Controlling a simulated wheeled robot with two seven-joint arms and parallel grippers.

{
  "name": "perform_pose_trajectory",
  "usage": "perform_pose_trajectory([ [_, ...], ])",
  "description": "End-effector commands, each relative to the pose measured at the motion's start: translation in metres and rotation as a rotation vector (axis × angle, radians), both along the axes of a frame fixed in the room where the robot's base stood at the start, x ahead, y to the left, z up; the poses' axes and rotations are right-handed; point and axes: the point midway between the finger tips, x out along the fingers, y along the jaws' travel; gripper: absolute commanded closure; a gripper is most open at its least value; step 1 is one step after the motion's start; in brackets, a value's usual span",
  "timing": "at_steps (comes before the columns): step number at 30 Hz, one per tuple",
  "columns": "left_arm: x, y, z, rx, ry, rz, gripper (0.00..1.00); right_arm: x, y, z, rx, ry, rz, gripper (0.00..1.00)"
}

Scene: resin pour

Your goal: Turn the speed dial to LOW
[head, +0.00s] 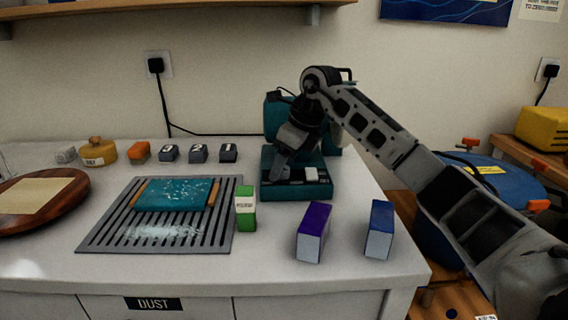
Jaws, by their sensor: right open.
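A teal machine (296,190) stands on the bench right of centre, with a taller teal part behind its low front base. A small pale piece and dark markings show on top of the base. The speed dial cannot be made out; my gripper may cover it. My right gripper (279,160) comes in from the right and points down at the left part of the machine's base. It is open, with its fingertips at or just above the base; contact cannot be told. My left gripper is not in view.
A purple box (313,232), a blue box (379,229) and a green-and-white box (246,208) stand in front of the machine. A slotted grey grate (105,238) holds a teal slab (177,195). A round wooden board (14,221) lies at left. The front bench strip is clear.

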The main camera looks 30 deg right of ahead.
Motion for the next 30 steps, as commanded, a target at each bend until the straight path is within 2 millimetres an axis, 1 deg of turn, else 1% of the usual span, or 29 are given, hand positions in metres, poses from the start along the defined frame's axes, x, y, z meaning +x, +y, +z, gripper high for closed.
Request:
perform_pose_trajectory([
  [8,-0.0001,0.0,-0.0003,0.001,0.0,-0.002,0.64,0.0005,0.0002,-0.001,0.0,0.0,0.0,0.45],
  [9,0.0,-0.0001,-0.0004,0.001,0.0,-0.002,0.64,0.0005,0.0002,-0.0009,0.0,0.0,0.0,0.56],
  [11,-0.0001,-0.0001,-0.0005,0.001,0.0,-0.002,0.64,0.0005,0.0002,-0.0009,0.0,0.0,0.0,0.73],
  [12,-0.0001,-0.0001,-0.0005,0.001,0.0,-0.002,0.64,0.0004,0.0001,-0.0008,0.0,0.0,0.0,0.84],
  [13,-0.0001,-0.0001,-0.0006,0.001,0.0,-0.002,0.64,0.0004,0.0001,-0.0007,0.001,-0.001,0.0,0.89],
  [23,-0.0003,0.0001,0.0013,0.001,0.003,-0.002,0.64,0.0002,0.0,0.0003,0.0,0.0,-0.03,0.89],
  [30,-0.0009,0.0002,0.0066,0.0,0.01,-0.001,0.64,-0.0001,0.0009,0.0021,-0.001,-0.001,-0.154,0.89],
])
